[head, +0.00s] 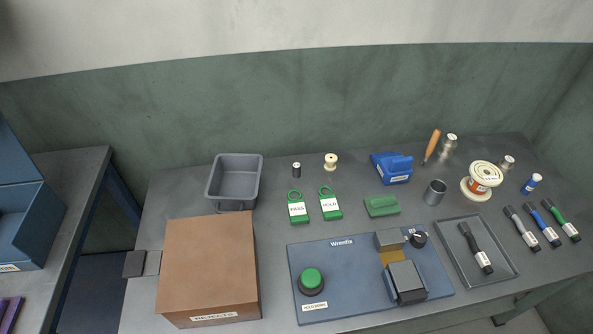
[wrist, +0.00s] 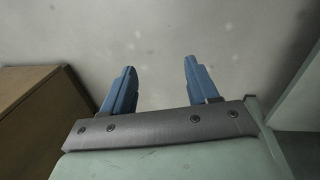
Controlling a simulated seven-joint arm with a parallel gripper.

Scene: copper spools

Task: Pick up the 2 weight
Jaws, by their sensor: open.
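Two small silver metal pieces with knob-like tops, which look like weights, stand at the back right of the bench in the head view. One weight (head: 448,148) is beside an orange-handled tool, and the other weight (head: 506,164) is right of the copper spool. Their markings are too small to read, so I cannot tell which is the 2. My gripper (wrist: 158,68) shows in the wrist view with its two blue fingers apart and nothing between them. It faces a plain pale surface, with no weight in that view. My gripper is not in the head view.
A copper spool (head: 481,181), a grey cup (head: 435,192) and a blue-capped bottle (head: 531,184) stand near the weights. Several markers lie at right, one in a dark tray (head: 452,250). A blue fixture board (head: 340,262) and brown box (head: 208,265) fill the front.

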